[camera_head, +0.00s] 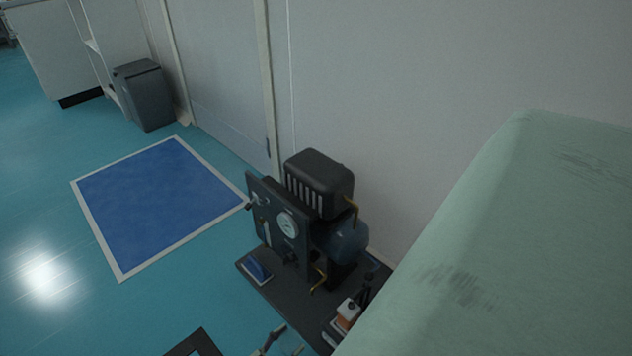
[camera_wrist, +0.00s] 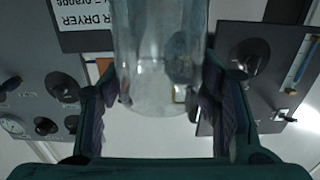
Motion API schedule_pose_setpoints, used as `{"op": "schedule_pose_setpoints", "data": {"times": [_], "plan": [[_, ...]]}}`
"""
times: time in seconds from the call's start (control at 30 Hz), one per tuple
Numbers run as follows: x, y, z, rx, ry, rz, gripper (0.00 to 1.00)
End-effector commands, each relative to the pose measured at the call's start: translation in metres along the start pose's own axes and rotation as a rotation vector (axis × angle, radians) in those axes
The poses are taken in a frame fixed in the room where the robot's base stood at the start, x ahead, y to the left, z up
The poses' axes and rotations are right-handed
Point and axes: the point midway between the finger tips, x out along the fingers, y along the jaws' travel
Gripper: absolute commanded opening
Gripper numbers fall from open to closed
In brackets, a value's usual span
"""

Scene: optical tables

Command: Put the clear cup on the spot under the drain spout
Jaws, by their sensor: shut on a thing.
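The clear cup (camera_wrist: 160,60) is between the two ridged fingers of my gripper (camera_wrist: 160,112) in the wrist view. The gripper is shut on it, with a finger against each side. The cup is see-through, and panels show behind it. In the head view, a bent brass pipe (camera_head: 318,280), which looks like the drain spout, hangs low on the front of a dark compressor unit (camera_head: 345,240). I cannot make out a marked spot under it on the dark base plate (camera_head: 290,302). I cannot clearly make out the cup in the head view.
A gauge panel (camera_head: 277,225) stands at the unit's left, with a blue pad (camera_head: 257,270) on the base. A pale green surface (camera_head: 540,240) fills the right side. A blue floor mat (camera_head: 160,205) lies left.

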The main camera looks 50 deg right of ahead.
Motion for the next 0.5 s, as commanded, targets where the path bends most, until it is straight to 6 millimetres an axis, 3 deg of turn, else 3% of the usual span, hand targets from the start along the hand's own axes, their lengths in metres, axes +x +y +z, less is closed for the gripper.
{"op": "schedule_pose_setpoints", "data": {"times": [0.17,0.5], "plan": [[0.019,-0.001,0.006,0.001,0.002,0.016,0.30],[0.104,-0.034,0.019,0.002,0.002,0.017,0.30]]}}
